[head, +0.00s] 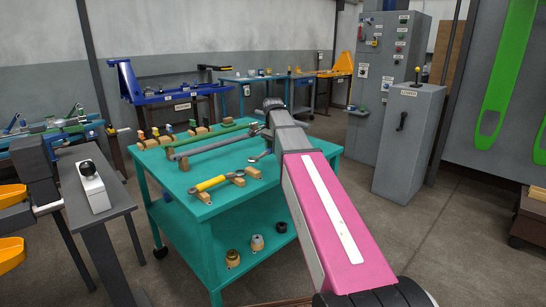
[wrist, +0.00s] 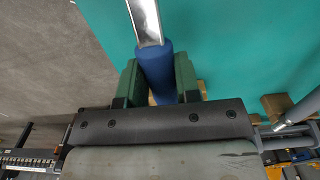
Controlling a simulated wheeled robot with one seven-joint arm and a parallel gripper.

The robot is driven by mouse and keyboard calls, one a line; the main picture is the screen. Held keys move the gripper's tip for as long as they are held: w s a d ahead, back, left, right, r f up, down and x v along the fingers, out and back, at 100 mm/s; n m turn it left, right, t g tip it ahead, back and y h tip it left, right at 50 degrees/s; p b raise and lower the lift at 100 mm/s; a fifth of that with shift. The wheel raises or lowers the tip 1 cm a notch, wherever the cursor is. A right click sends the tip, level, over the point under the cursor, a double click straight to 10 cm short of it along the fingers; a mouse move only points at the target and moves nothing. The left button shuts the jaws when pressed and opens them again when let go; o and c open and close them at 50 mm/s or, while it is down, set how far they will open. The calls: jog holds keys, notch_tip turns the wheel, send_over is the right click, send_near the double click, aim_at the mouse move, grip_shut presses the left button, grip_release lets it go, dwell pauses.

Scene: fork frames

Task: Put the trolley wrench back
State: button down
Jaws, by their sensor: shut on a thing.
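In the wrist view, my gripper (wrist: 157,78) is shut on a blue-handled wrench (wrist: 153,62), its green fingers on both sides of the handle. A flat silver shaft runs up out of the picture, so the tool's far end is hidden there. The teal trolley top (wrist: 235,50) lies beneath. In the head view, my pink and grey arm reaches over the teal trolley (head: 185,180) and hides the gripper. A small silver ring-shaped end (head: 260,156) shows left of the arm; I cannot tell whether it belongs to the held wrench.
A yellow-handled tool (head: 211,183) rests on wooden blocks on the trolley. A long grey tool (head: 210,147) and a green one (head: 215,136) lie behind it. Several small items sit on the lower shelf. A grey control box (head: 407,140) stands to the right.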

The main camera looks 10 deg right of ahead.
jog(key=shift+f, duration=1.65)
jog(key=shift+f, duration=0.15)
jog(key=c, duration=0.8)
grip_release()
